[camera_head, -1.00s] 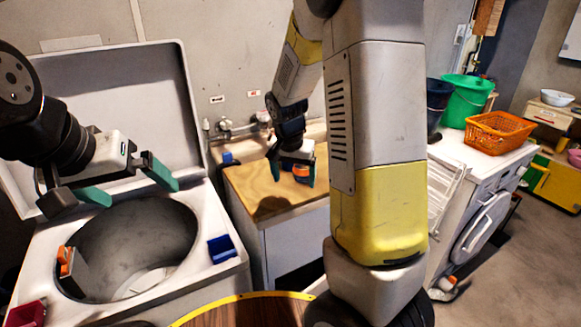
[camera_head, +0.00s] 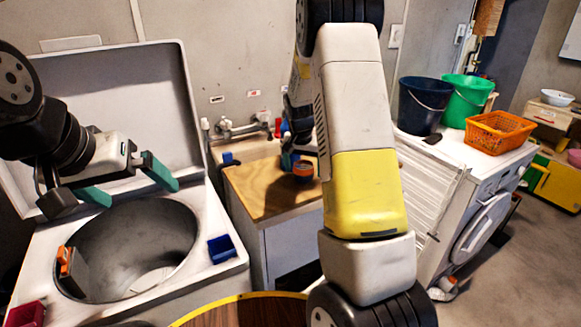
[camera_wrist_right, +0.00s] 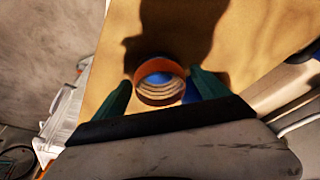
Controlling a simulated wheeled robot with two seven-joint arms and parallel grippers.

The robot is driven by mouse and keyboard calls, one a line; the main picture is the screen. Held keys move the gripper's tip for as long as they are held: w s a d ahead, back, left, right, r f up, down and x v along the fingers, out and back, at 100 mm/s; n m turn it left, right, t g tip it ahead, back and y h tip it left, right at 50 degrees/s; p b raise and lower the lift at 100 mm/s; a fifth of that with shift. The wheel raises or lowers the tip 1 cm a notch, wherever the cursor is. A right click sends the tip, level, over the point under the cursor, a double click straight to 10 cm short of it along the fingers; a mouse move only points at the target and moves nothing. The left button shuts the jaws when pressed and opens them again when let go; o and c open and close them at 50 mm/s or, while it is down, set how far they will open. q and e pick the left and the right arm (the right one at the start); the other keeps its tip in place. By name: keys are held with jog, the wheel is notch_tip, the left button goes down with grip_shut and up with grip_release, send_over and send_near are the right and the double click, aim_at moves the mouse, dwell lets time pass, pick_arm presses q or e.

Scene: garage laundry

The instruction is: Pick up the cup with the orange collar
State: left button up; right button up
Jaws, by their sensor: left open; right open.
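The cup with the orange collar (camera_head: 303,171) stands on the wooden top of a counter. In the right wrist view I look down on the cup (camera_wrist_right: 160,82) and see its round orange rim and a blue interior. My right gripper (camera_wrist_right: 162,88) is open, with a green finger on either side of the cup in that view; I cannot tell whether they touch it. My left gripper (camera_head: 133,188) is open and empty above the open washer tub (camera_head: 185,232).
The wooden counter top (camera_head: 255,190) is bare left of the cup, with a tap (camera_head: 228,127) behind. A blue box (camera_head: 222,249) sits on the tub's rim. A navy bucket (camera_head: 421,108), a green bucket (camera_head: 468,98) and an orange basket (camera_head: 498,132) stand on the right machine.

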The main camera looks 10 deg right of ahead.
jog(key=shift+f, duration=0.35)
jog(key=c, duration=1.6)
jog(key=shift+r, duration=0.1)
